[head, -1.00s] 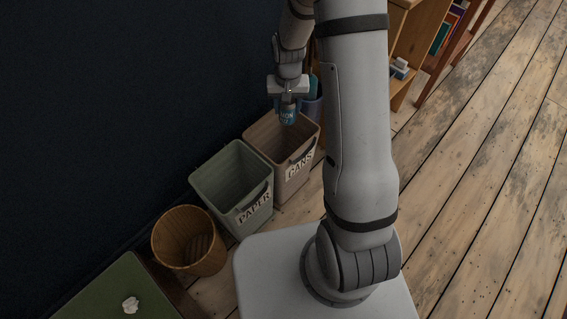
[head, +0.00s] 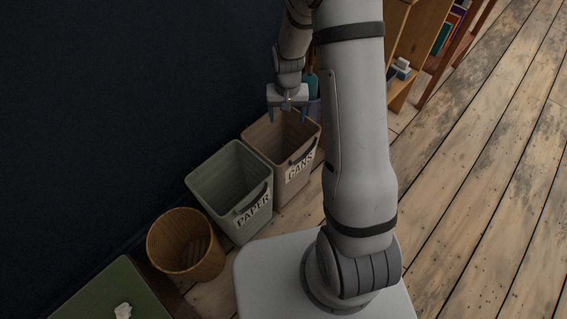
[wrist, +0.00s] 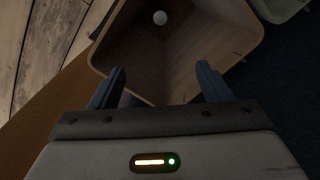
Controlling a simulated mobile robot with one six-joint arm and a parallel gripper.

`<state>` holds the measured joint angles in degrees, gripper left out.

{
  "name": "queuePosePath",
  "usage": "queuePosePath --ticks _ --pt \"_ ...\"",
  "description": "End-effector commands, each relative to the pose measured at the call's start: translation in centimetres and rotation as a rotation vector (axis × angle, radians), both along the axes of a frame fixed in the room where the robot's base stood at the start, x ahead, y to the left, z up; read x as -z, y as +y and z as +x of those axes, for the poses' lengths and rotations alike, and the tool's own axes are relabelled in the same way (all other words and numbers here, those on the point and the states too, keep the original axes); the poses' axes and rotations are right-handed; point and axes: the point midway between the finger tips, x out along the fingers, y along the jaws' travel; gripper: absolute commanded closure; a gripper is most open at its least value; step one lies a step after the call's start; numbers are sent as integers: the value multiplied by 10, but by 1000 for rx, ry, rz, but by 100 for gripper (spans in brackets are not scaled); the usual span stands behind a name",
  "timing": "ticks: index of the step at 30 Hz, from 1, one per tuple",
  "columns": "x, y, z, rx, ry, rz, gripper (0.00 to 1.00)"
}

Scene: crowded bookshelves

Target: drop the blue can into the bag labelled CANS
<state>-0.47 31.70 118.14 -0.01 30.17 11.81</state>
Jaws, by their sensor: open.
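My gripper (head: 288,114) is open and empty above the mouth of the brownish bag labelled CANS (head: 283,180). In the wrist view the two fingers of my gripper (wrist: 160,68) are spread apart over the open bag (wrist: 222,35). A small pale round shape (wrist: 160,18) shows inside the bag in the wrist view. It may be the end of the blue can, but I cannot tell for sure. No blue can shows between the fingers or elsewhere in the head view.
A green bag labelled PAPER (head: 235,225) stands beside the CANS bag. A dark wall is behind. Bookshelves (head: 420,55) stand at upper right; the plank floor (head: 480,200) is clear.

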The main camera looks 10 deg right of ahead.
Motion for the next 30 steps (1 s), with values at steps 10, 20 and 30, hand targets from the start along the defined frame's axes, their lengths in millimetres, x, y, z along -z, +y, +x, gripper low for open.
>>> queuePosePath --ticks 10,20,30 --pt "-17 0 1 0 -1 0 29" --pt "-70 0 2 0 -2 0 29" --pt "-78 1 2 -1 0 0 29"
